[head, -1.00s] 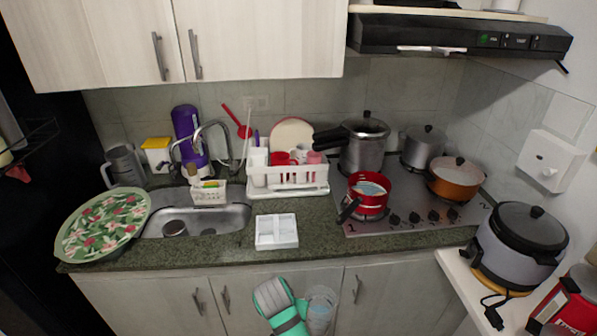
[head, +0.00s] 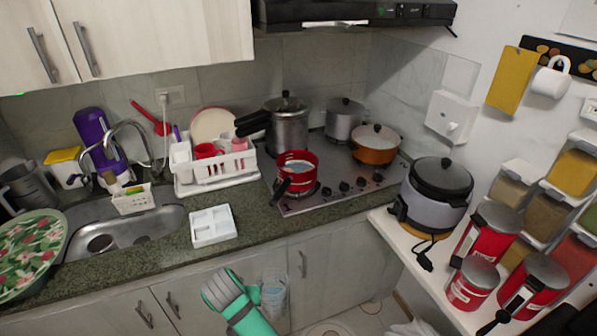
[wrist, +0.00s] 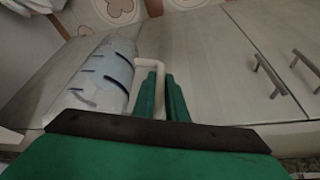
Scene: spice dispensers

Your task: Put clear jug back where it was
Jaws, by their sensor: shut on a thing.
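The clear jug (head: 274,298) is in front of the lower cabinets in the head view, just right of my gripper (head: 256,294). It is see-through with a bluish tint. In the wrist view, the clear jug (wrist: 108,75) lies left of my gripper's green fingers (wrist: 164,98), with dark marks on its side. Its pale handle (wrist: 150,64) reaches to the fingers, which are shut on it. The jug is in the air, clear of the counter.
The counter (head: 150,231) holds a white divided tray (head: 213,226), a dish rack (head: 215,176) and the sink (head: 130,232). A red pot (head: 297,172) stands on the stove. At right, a white shelf (head: 400,222) carries a rice cooker (head: 436,195) and red canisters (head: 472,283).

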